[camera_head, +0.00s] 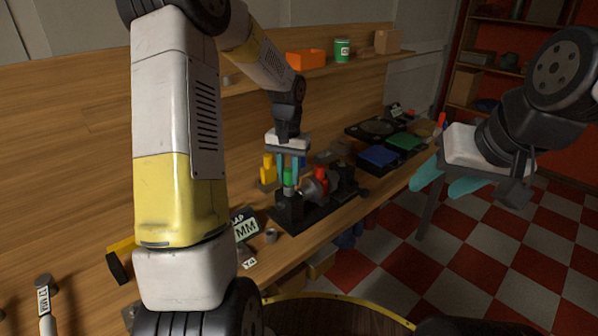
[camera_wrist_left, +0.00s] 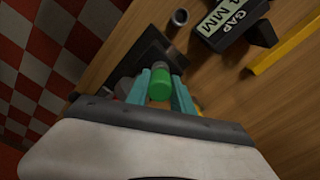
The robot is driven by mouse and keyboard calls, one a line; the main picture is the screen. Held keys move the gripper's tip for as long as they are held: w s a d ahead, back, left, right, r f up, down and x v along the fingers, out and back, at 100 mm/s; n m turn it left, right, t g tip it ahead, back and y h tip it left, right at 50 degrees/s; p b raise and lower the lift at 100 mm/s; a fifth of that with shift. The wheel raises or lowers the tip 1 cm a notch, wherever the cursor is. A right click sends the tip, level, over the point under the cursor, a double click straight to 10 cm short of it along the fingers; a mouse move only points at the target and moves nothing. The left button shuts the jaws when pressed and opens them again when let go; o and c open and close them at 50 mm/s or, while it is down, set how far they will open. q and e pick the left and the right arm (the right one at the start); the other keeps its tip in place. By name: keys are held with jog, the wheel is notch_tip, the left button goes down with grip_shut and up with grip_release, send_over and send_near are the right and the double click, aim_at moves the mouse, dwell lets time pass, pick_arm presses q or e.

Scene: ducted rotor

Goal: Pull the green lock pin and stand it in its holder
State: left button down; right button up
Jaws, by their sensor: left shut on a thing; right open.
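My left gripper (camera_head: 290,172) is shut on the green lock pin (camera_head: 289,176), pointing down over a black fixture (camera_head: 291,212) on the bench. In the left wrist view the pin's round green head (camera_wrist_left: 160,85) sits between the teal fingers. A grey cylindrical part shows just below the pin; I cannot tell how deep the pin sits in it. A small grey cup-like cylinder (camera_head: 271,236), perhaps the holder, stands beside the fixture; it also shows in the left wrist view (camera_wrist_left: 180,17). My right gripper (camera_head: 446,182) is open and empty, off the bench at the right.
A red-topped part (camera_head: 321,174) is close right of the pin. A black sign reading MM (camera_head: 245,226) stands left of the fixture. Yellow parts (camera_head: 268,168) stand behind. Blue (camera_head: 379,156) and green (camera_head: 404,141) pads lie farther along the bench. A shelf runs above.

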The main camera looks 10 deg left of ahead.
aim_at(289, 170)
pick_arm(q)
jog(key=shift+r, duration=2.2)
